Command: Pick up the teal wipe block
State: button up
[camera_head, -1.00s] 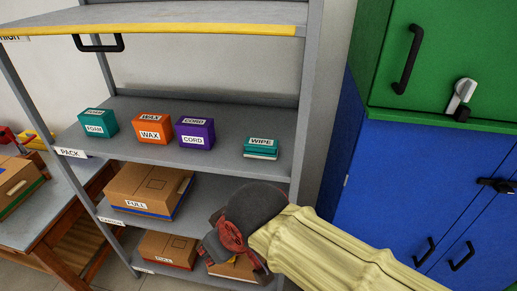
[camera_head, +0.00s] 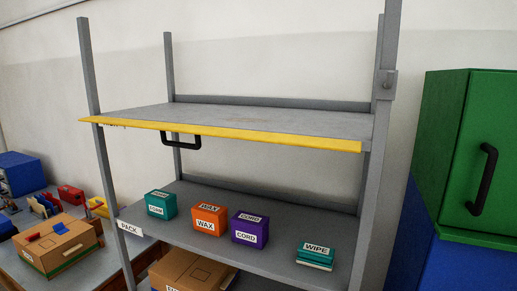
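The teal wipe block (camera_head: 315,255) sits at the right end of the middle shelf (camera_head: 280,262), labelled WIPE on its top. It looks flat and low, with a pale strip along its front. My gripper is not in this view, so whether it is open or shut does not show.
On the same shelf to the left stand a purple CORD block (camera_head: 249,231), an orange WAX block (camera_head: 209,220) and a teal FOAM block (camera_head: 161,205). An upper shelf (camera_head: 240,122) with a yellow edge hangs above them. The right post (camera_head: 374,200) and green cabinet (camera_head: 480,160) flank the right side.

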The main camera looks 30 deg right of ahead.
aim_at(309, 254)
jog(key=z, duration=1.15)
jog(key=k+j+z, duration=0.15)
jog(key=z, duration=0.15)
jog(key=k+j+z, duration=0.1)
jog(key=k+z, duration=0.2)
